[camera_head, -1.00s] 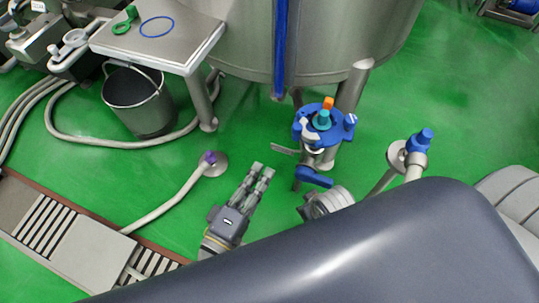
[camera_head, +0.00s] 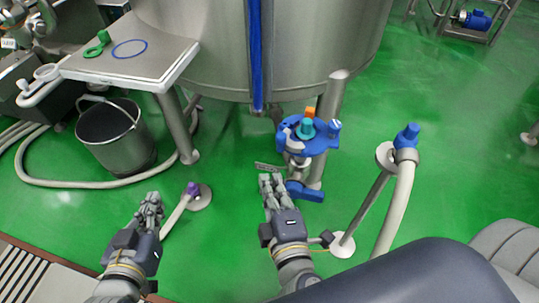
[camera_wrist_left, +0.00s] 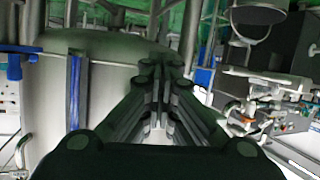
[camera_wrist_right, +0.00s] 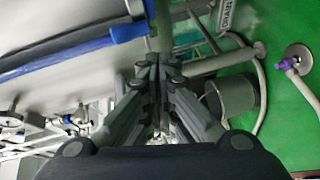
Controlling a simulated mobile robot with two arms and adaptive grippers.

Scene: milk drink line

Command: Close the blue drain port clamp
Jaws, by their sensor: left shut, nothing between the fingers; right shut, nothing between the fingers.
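The blue drain port clamp (camera_head: 322,146) is a ring around the drain fitting below the tank, topped by a teal cap (camera_head: 306,127) and an orange piece (camera_head: 310,112). I cannot tell whether its latch is closed. A blue lever (camera_head: 304,191) sits below it. My right gripper (camera_head: 268,180) is shut and empty, in the picture just left of the lever and below the clamp; it also shows in the right wrist view (camera_wrist_right: 158,65). My left gripper (camera_head: 150,200) is shut and empty over the floor, well left of the clamp; it also shows in the left wrist view (camera_wrist_left: 163,68).
The steel tank (camera_head: 300,60) with a blue vertical strip (camera_head: 254,55) stands behind. A post with a blue cap (camera_head: 407,136) and hose is to the right. A purple-capped hose (camera_head: 192,188) lies between my grippers. A bucket (camera_head: 115,140) and steel table (camera_head: 165,65) are at left.

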